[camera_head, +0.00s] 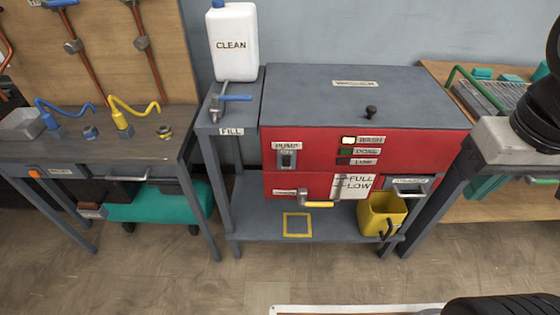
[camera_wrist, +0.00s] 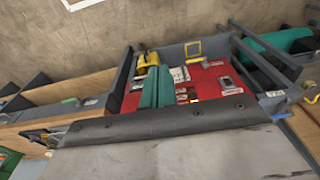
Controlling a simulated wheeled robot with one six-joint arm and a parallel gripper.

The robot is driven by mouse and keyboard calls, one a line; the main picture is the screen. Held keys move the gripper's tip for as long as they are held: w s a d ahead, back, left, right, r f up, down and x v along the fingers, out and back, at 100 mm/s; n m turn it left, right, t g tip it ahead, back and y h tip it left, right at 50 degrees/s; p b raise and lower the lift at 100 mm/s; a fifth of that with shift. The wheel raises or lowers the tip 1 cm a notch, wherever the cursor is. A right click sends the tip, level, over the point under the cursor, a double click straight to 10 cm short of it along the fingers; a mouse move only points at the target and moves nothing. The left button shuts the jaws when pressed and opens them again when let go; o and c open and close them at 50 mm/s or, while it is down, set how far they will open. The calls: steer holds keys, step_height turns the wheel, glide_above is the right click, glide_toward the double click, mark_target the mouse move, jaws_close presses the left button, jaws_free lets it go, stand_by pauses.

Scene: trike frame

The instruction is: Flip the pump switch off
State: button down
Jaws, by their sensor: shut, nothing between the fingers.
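The pump switch (camera_head: 287,158) is a small grey plate with a lever under the PUMP label, on the left of the washer's red front panel (camera_head: 310,150). I cannot tell for certain which way its lever points. In the wrist view the panel appears turned round, with the pump switch (camera_wrist: 228,86) on its right side. My gripper (camera_wrist: 153,70) shows there as two teal fingers side by side, shut and empty. The fingers overlap the panel in the picture, left of the switch and apart from it. My gripper is not seen in the head view.
The WASH lamp (camera_head: 348,140) is lit; the lamps below look dark. A yellow-handled valve (camera_head: 318,204) and a yellow bucket (camera_head: 382,215) are below the panel. A CLEAN jug (camera_head: 232,45) and a blue-handled valve (camera_head: 232,98) stand left of the grey lid (camera_head: 300,95).

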steer(key=shift+w, duration=0.1)
steer(key=w+a+f+n+t, duration=0.2)
steer(key=w+f+n, duration=0.25)
steer(key=w, duration=0.45)
steer(key=w+a+f+n+t, duration=0.1)
steer(key=w+a+f+n, duration=0.3)
steer(key=w, duration=0.5)
steer(key=w+a+f+n+y, duration=0.2)
steer(key=a+f+n, duration=0.2)
steer(key=a+f, duration=0.3)
steer(key=w+a+f+n+t+y, duration=0.1)
steer(key=w+a+f+n+y, duration=0.2)
steer(key=a+f, duration=0.3)
steer(key=shift+a+f+n+t, duration=0.35)
steer(key=shift+a+n, duration=0.3)
steer(key=shift+a, duration=0.55)
